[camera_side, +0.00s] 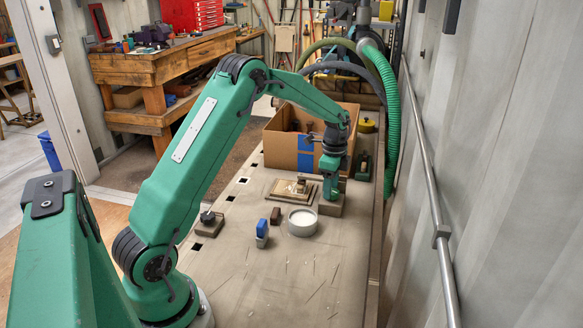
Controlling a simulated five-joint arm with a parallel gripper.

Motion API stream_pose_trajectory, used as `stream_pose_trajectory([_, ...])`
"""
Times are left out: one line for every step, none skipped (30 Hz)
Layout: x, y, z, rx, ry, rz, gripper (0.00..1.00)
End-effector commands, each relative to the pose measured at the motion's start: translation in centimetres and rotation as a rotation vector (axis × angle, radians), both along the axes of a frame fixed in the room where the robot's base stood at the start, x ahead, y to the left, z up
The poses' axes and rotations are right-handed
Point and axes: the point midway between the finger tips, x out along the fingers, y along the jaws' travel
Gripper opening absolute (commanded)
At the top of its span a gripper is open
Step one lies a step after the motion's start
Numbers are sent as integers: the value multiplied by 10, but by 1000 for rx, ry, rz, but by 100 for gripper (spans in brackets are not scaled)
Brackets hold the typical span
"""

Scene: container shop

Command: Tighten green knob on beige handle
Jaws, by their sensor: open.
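My gripper (330,192) points down at the far part of the bench, with its jaws open. It is directly over or around a brown block (331,209); I cannot tell whether they touch. A small beige piece (301,186), possibly the beige handle, is on a flat beige board (283,198) just left of my gripper. A dark green upright item (362,167) stands to the right, behind my gripper. I cannot make out a green knob for certain; one may be hidden by my gripper.
A white round dish (302,222), a blue-topped item (262,232), a small brown block (276,215) and a black-knobbed block (208,226) stand nearer. An open cardboard box (283,150) is behind. The near bench is clear. A wall with a rail (433,210) bounds the right.

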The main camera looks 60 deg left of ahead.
Motion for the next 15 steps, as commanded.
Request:
stream_pose_trajectory([6,4,13,9,-27,4,59])
stream_pose_trajectory([6,4,16,9,-27,4,59])
stream_pose_trajectory([6,4,21,9,-28,4,59])
stream_pose_trajectory([6,4,25,9,-28,4,59])
stream_pose_trajectory([6,4,29,9,-28,4,59])
stream_pose_trajectory([5,4,33,9,-27,4,59])
stream_pose_trajectory([5,3,37,8,-25,4,59])
stream_pose_trajectory([5,3,40,7,-23,3,59])
stream_pose_trajectory([4,3,44,7,-22,3,59])
stream_pose_trajectory([4,2,48,7,-20,3,59])
stream_pose_trajectory([4,2,51,6,-19,2,59])
stream_pose_trajectory([4,2,55,5,-18,2,59])
stream_pose_trajectory([4,2,57,6,-17,2,59])
stream_pose_trajectory([3,2,60,5,-16,2,59])
stream_pose_trajectory([3,1,63,5,-14,1,59])
